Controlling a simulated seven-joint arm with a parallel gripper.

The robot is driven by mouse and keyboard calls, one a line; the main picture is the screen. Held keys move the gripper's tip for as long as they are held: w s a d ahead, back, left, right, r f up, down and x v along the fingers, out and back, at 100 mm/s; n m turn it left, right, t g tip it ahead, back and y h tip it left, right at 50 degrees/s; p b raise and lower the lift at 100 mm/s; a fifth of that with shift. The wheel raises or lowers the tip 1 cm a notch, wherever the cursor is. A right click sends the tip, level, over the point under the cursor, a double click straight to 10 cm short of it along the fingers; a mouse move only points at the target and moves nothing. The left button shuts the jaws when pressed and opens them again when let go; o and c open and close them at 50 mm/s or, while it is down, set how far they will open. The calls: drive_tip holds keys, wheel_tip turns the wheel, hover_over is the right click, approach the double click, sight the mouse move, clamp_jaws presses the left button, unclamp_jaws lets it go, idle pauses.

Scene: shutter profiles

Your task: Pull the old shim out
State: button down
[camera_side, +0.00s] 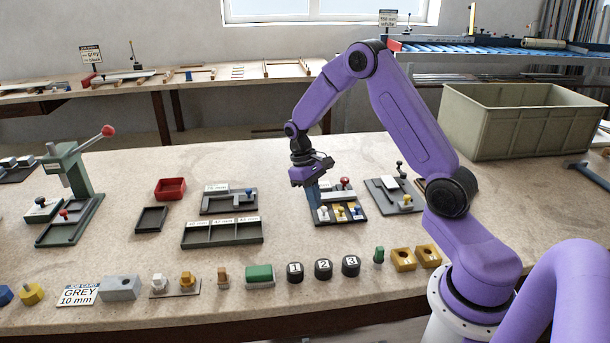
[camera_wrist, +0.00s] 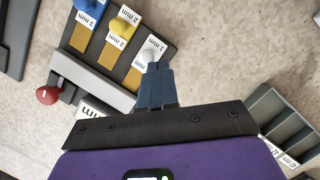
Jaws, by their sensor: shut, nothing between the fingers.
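The shim rack (camera_side: 349,217) is a dark tray with labelled slots. In the wrist view it shows a blue knob (camera_wrist: 90,8) at 3 mm, a yellow knob (camera_wrist: 119,26) at 2 mm and a white knob (camera_wrist: 149,55) at 1 mm. My gripper (camera_wrist: 154,66) is shut and empty, its blue fingertips right by the white knob, partly covering its label. I cannot tell whether they touch it. In the side view my gripper (camera_side: 314,206) points down at the rack's left edge. Which shim is the old one I cannot tell.
A green press (camera_side: 70,175) stands far left. Numbered black pucks (camera_side: 323,268) line the front.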

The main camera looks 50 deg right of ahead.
drive_tip(key=w, duration=0.1)
drive_tip(key=w+r, duration=0.1)
drive_tip(key=w, duration=0.1)
drive_tip(key=shift+w, duration=0.3)
drive_tip(key=shift+w+d+v, duration=0.4)
drive_tip(key=shift+d+v, duration=0.2)
drive_tip(key=shift+v, duration=4.45)
drive_tip(key=x, duration=1)
drive_tip(key=shift+d+f, duration=0.1)
drive_tip(key=shift+f, duration=0.15)
drive_tip(key=shift+s, duration=1)
drive_tip(key=shift+s+f, duration=0.25)
drive_tip(key=shift+s, duration=0.7)
drive_tip(key=shift+s+a+f, duration=0.1)
drive_tip(key=shift+s+a, duration=0.25)
drive_tip(key=shift+s, duration=0.2)
drive_tip(key=shift+s+a, duration=0.3)
drive_tip(key=shift+s, duration=0.2)
